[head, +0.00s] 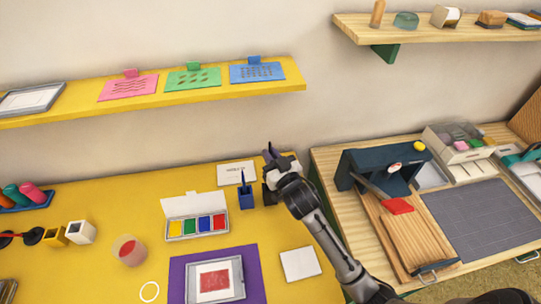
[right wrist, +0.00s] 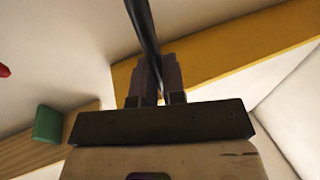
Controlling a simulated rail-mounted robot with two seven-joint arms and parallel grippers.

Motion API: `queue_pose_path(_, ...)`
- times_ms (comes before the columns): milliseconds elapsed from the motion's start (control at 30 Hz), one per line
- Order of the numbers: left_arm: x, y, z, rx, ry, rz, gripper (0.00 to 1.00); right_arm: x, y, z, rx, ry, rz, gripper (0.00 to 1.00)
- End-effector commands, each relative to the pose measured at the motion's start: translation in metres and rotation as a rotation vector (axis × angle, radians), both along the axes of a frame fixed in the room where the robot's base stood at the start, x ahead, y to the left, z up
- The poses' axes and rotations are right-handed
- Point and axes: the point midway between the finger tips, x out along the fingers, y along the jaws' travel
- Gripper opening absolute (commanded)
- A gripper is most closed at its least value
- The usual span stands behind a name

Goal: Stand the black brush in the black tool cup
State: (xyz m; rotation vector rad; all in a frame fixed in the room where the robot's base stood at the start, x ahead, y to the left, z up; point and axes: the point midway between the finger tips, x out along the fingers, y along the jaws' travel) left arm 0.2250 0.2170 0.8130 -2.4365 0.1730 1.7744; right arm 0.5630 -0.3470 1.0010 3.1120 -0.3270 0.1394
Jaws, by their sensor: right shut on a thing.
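My right gripper (head: 268,152) is raised over the back of the yellow table, with its fingers pointing up. In the right wrist view its two fingers (right wrist: 152,82) are shut on the black brush (right wrist: 144,30), a thin dark rod that runs up out of the frame. In the head view the brush is too small to tell from the dark fingers. A dark shape (head: 269,194) just below the gripper, right of the blue cup, looks like the black tool cup; my wrist partly hides it. My left gripper is not in view.
A blue cup (head: 247,198) with a blue brush stands left of my gripper. A white card (head: 236,173) lies behind it. An open paint box (head: 196,222) is to the left. The yellow shelf (head: 200,88) hangs above, and a wooden desk (head: 330,160) stands to the right.

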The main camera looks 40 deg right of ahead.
Motion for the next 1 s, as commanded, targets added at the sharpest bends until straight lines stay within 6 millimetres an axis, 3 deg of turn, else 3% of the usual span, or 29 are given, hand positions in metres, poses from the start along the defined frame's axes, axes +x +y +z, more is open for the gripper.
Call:
queue_pose_path(100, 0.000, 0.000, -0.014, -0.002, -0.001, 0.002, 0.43, 0.000, 0.000, -0.012, -0.001, -0.001, 0.000, 0.00)
queue_pose_path(1000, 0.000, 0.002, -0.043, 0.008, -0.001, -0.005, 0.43, 0.000, 0.000, -0.073, 0.000, 0.000, -0.001, 0.00)
